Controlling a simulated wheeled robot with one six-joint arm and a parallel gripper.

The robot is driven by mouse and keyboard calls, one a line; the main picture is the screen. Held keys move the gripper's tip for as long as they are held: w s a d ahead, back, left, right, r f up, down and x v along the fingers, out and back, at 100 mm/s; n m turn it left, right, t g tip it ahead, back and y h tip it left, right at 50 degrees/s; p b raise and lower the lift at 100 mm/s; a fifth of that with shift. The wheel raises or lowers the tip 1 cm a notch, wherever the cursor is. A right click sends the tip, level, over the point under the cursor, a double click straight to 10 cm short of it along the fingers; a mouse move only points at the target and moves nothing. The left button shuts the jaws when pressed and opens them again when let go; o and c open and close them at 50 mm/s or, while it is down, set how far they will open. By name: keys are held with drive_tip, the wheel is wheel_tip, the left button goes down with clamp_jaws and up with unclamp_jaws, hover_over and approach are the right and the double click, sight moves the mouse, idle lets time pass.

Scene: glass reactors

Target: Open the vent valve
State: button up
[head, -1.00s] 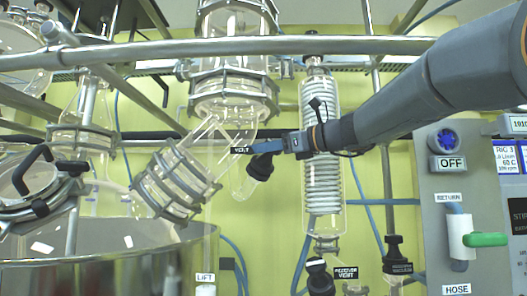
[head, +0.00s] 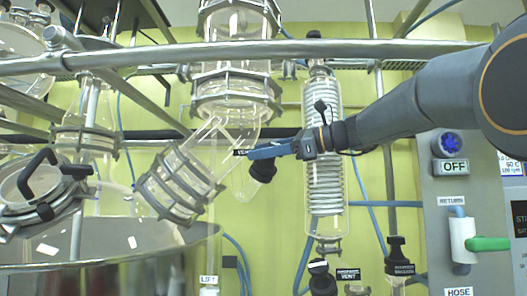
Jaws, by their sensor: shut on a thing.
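The vent valve (head: 263,169) is a black knob on a short angled glass side branch below the flanged glass column, near the middle of the head view. A small black vent label (head: 242,153) is beside it, partly covered by a blue finger. My gripper (head: 262,153) reaches in from the right, with its blue fingers across the upper part of the black knob. It is shut on the vent valve knob. The fingers hide part of the knob, so its exact turn cannot be told.
A coiled glass condenser (head: 325,160) stands behind my wrist. A horizontal metal rail (head: 300,47) crosses above the arm. A flanged glass elbow (head: 178,185) is left of the valve. A control panel (head: 450,190) with a green-handled valve (head: 488,243) stands at right.

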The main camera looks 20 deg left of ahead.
drive_tip(key=o, duration=1.1)
drive_tip(key=shift+c, duration=0.2)
